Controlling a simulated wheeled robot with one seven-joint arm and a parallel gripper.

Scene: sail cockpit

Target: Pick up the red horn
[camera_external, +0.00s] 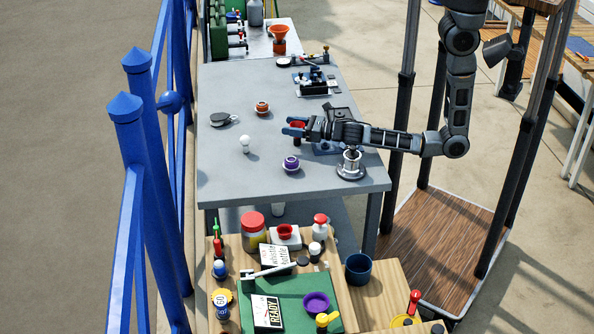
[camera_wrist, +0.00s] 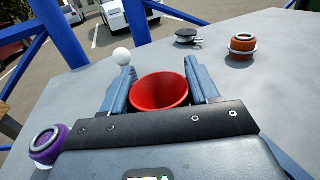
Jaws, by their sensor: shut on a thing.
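The red horn (camera_wrist: 160,92) shows in the wrist view as a round, hollow red bell mouth between my two fingers. My gripper (camera_wrist: 160,80) is shut on it, with one blue-grey finger on each side. In the external view my gripper (camera_external: 289,127) reaches left over the grey table, and the red horn (camera_external: 298,125) shows small between its fingers. The lower part of the horn is hidden by my gripper. I cannot tell whether it touches the table.
On the grey table (camera_external: 225,165) stand a white ball-topped item (camera_external: 245,144), a purple round item (camera_external: 291,163), an orange one (camera_external: 262,107), a dark flat item (camera_external: 222,119) and a silver winch-like fitting (camera_external: 350,166). A blue railing (camera_external: 135,150) runs along the left. The table's left front is clear.

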